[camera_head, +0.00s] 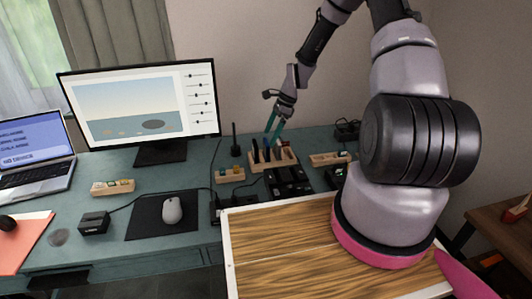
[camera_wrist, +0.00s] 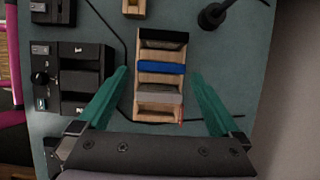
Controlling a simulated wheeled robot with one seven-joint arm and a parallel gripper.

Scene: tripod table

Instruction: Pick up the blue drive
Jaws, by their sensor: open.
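The blue drive (camera_wrist: 162,67) stands in a slot of a wooden rack (camera_wrist: 160,53) in the wrist view, between a black drive (camera_wrist: 163,38) and a grey one (camera_wrist: 160,97). My gripper (camera_wrist: 160,74) is open, with its green fingers on either side of the rack and nothing held. In the head view my gripper (camera_head: 271,138) points down over the rack (camera_head: 287,158) at the back of the desk. The blue drive is mostly hidden there. I cannot tell how far the fingertips are above it.
Black docks (camera_wrist: 82,77) stand left of the rack in the wrist view, with a cable between. A round black base (camera_wrist: 213,15) is at the upper right. In the head view small wooden trays (camera_head: 230,175) flank the rack, and a monitor (camera_head: 140,100) stands left.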

